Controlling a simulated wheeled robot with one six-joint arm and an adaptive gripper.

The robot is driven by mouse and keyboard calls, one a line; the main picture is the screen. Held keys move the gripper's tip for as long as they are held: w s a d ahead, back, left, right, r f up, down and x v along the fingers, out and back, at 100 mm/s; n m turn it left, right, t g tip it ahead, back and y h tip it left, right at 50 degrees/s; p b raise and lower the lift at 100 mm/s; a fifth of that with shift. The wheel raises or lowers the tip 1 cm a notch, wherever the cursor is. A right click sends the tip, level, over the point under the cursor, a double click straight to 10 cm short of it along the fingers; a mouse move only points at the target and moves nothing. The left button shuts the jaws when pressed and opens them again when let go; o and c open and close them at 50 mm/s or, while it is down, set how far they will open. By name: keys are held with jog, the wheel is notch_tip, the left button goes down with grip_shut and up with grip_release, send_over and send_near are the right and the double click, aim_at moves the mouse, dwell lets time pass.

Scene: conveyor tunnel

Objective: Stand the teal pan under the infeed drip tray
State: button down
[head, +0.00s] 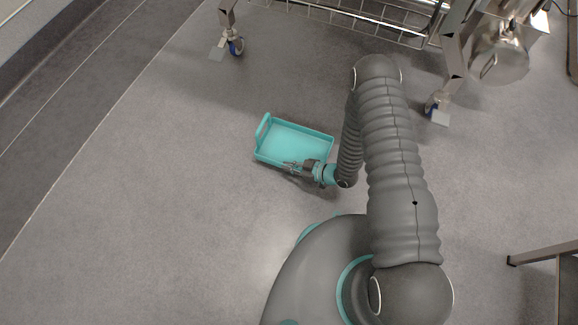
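The teal pan (290,137) is a shallow rectangular tray with a raised loop handle at its left end. It appears to lie flat on the grey floor near the middle of the head view. My gripper (290,166) is at the pan's near long side, low by the rim. I cannot tell whether it touches the rim or whether its fingers are closed on it. My gripper and wrist hide part of the near side and near right corner. I cannot make out the infeed drip tray.
A rounded metal part (500,55) is at upper right. A metal leg (540,254) is at lower right. Floor left of the pan is clear.

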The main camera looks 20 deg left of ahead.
jog(key=shift+f+b, duration=0.45)
jog(key=shift+f, duration=0.05)
jog(key=c, duration=1.2)
grip_release()
jog(key=shift+c, duration=0.2)
